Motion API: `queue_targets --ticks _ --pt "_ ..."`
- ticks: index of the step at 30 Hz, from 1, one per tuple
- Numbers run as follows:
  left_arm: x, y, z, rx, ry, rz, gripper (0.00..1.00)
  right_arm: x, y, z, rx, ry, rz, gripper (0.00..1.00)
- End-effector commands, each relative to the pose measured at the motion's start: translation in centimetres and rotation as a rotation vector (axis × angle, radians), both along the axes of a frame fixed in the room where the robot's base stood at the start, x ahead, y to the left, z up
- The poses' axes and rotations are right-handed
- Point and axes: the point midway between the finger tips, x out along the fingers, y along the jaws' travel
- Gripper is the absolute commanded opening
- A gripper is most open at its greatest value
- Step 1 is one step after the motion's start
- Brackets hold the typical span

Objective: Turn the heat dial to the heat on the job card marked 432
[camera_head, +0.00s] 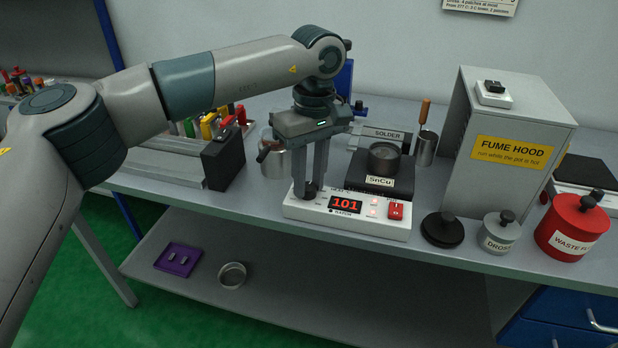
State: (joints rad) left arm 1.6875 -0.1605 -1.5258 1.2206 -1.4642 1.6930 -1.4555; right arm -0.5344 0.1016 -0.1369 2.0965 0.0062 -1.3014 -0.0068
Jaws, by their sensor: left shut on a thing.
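A white control box (372,223) sits on the bench in front of the solder pot (384,157). Its red display (345,204) reads 101, and a red switch (396,211) is at its right end. My left gripper (309,190) points down at the left end of the box, with its fingers closed around the heat dial. The fingers mostly hide the dial, and its pointer cannot be read. No job card marked 432 can be made out. My right gripper is not in view.
A grey fume hood (522,112), a black lid (442,229), a dross pot (498,236) and a red waste can (570,228) stand to the right. A black block (223,160) and a metal cup (275,158) are to the left.

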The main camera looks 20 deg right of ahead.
Motion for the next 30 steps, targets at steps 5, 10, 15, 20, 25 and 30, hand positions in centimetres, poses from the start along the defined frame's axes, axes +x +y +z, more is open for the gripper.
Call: queue_targets --ticks 5,10,15,20,25,30 --pt "0.1 0.0 0.1 0.0 -0.001 0.002 0.44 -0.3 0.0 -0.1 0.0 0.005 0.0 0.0" --pt "0.0 0.0 0.0 0.0 -0.001 0.002 0.44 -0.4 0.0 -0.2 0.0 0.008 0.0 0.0" --pt "0.0 0.0 0.3 -0.001 -0.001 0.002 0.44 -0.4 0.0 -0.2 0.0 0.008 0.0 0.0" --pt "0.1 -0.1 1.5 0.0 -0.002 0.003 0.44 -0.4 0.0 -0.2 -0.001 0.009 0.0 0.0" --pt "0.1 -0.3 3.9 -0.001 -0.004 0.003 0.44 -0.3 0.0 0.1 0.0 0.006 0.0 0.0" --pt "0.2 -0.4 7.2 -0.001 -0.004 0.004 0.44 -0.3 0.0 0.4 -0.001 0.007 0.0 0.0"
